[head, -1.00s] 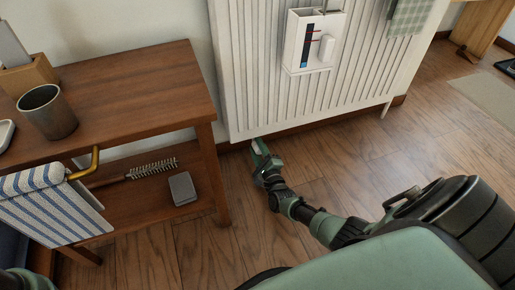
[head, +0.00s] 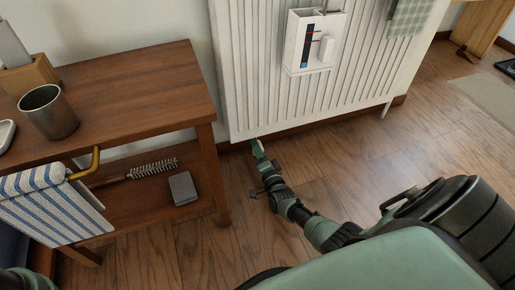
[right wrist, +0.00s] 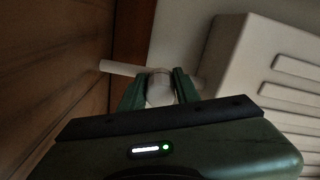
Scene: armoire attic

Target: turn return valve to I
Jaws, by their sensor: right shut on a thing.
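The return valve (right wrist: 159,88) shows in the right wrist view as a pale round part on a white pipe beside the radiator (right wrist: 240,60). My right gripper (right wrist: 159,92) has its two green fingers on either side of the valve and is shut on it. In the head view my right gripper (head: 258,149) is at the radiator's lower left corner, and the valve is hidden there. I cannot make out any I mark on the valve. My left gripper is not in view; only a bit of my left arm shows at the lower left.
A wooden shelf table (head: 140,90) stands left of the radiator, its leg close to my right forearm. It holds a metal cup (head: 48,112), a striped cloth (head: 50,205), a brush (head: 150,169) and a grey block (head: 183,188). Wooden floor lies open to the right.

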